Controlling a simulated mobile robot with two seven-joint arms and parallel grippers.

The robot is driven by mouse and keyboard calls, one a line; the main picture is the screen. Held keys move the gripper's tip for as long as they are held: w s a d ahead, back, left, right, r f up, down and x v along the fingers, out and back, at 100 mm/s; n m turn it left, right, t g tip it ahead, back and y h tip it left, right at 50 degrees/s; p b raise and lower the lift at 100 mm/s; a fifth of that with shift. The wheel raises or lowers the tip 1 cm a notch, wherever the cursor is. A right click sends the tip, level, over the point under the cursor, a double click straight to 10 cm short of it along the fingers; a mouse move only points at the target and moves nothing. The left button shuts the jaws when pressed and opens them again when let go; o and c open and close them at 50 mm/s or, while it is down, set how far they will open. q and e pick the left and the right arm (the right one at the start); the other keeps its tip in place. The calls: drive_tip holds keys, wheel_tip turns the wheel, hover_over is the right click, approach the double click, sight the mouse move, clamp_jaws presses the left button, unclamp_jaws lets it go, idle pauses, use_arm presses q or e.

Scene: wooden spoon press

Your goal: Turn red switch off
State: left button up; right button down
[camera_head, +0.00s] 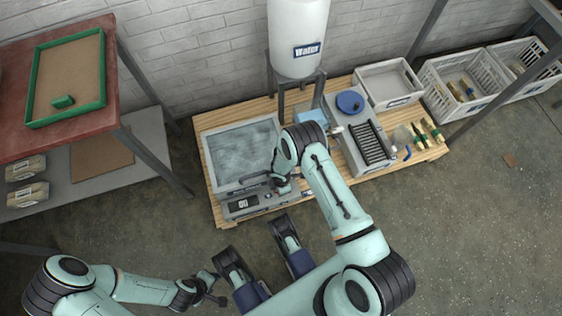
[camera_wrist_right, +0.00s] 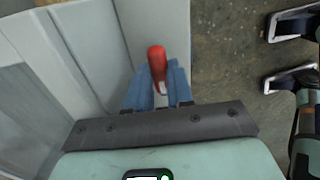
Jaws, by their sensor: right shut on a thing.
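The red switch (camera_wrist_right: 157,62) is a small red lever on the grey press machine, seen in the right wrist view. The blue fingers of my right gripper (camera_wrist_right: 158,92) are shut around its lower part, and its rounded tip stands out beyond them. In the head view my right gripper (camera_head: 281,184) is at the front right corner of the press (camera_head: 240,154), beside the front panel with its dark display (camera_head: 243,203). The switch is hidden there by the gripper. My left gripper (camera_head: 214,290) is low at the left, away from the press; its jaws are too small to read.
A white water tank (camera_head: 298,38) stands behind the press. A red-topped table (camera_head: 60,75) is at left. Floor in front is partly open.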

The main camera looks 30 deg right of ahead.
drive_tip(key=shift+a+m, duration=0.1)
drive_tip(key=shift+m, duration=0.3)
drive_tip(key=c, duration=1)
unclamp_jaws()
use_arm(q)
drive_tip(key=shift+w, duration=0.1)
use_arm(e)
drive_tip(key=shift+r, duration=0.35)
use_arm(q)
drive_tip(key=w+d+r+t+p, duration=0.1)
drive_tip(key=w+r+t+p, duration=0.1)
drive_tip(key=w+r+p, duration=0.2)
drive_tip(key=w+r, duration=0.3)
drive_tip(key=shift+w+d+t, duration=0.15)
drive_tip(key=shift+d+t, duration=0.05)
drive_tip(key=shift+t, duration=0.2)
use_arm(e)
wheel_tip(320, 180, up, 13)
drive_tip(key=shift+f, duration=0.2)
